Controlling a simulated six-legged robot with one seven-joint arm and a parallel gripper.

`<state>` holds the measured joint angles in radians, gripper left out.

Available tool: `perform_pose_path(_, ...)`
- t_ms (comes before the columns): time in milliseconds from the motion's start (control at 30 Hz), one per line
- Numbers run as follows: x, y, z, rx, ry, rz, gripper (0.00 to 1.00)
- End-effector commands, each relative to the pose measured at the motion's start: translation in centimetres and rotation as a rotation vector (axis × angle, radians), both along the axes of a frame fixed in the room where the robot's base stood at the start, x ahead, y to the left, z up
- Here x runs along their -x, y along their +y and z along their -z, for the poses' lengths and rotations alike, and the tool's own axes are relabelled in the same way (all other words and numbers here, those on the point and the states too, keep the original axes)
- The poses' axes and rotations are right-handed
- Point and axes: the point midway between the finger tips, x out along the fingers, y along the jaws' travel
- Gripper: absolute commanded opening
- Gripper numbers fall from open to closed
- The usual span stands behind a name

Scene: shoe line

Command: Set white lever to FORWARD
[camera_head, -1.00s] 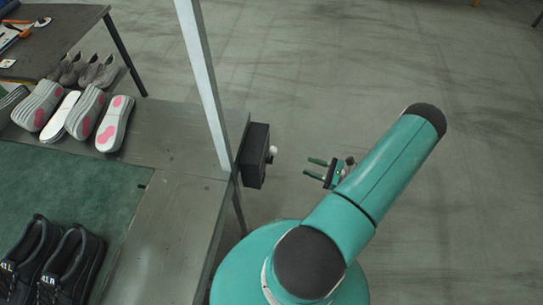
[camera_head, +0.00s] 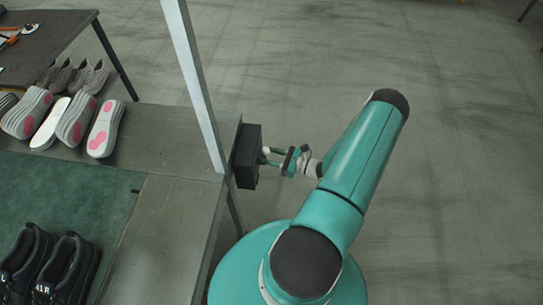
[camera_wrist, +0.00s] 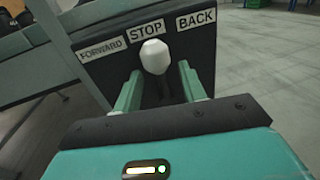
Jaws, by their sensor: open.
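The white lever (camera_wrist: 155,56) stands in the wrist view under the STOP label (camera_wrist: 146,29), on a black control box (camera_wrist: 195,48). The FORWARD label (camera_wrist: 102,49) is to its left and the BACK label (camera_wrist: 196,19) to its right. My gripper (camera_wrist: 157,85) is open, with one green finger on each side of the lever. I cannot tell whether either finger touches it. In the head view my gripper (camera_head: 270,156) is at the right face of the black box (camera_head: 247,156), and the lever is mostly hidden there.
The box is mounted beside a grey upright post (camera_head: 194,80) at the edge of a metal table (camera_head: 165,215). Several shoe soles and grey shoes lie on the table, and black shoes (camera_head: 68,270) stand on a green mat (camera_head: 95,190). Open floor lies to the right.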

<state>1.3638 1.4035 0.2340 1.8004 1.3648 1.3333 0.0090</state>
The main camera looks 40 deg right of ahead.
Motion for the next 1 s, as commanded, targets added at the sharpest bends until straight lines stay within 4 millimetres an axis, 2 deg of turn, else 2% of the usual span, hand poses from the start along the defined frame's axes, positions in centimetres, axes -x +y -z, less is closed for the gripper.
perform_pose_path(200, -0.03, 0.01, 0.0, 0.0, 0.0, 0.0, 0.39)
perform_pose_path(400, -0.01, 0.0, -0.01, 0.0, 0.0, 0.0, 0.0)
perform_pose_path(1000, 0.22, 0.37, -0.18, 0.069, -0.063, -0.001, 0.0)
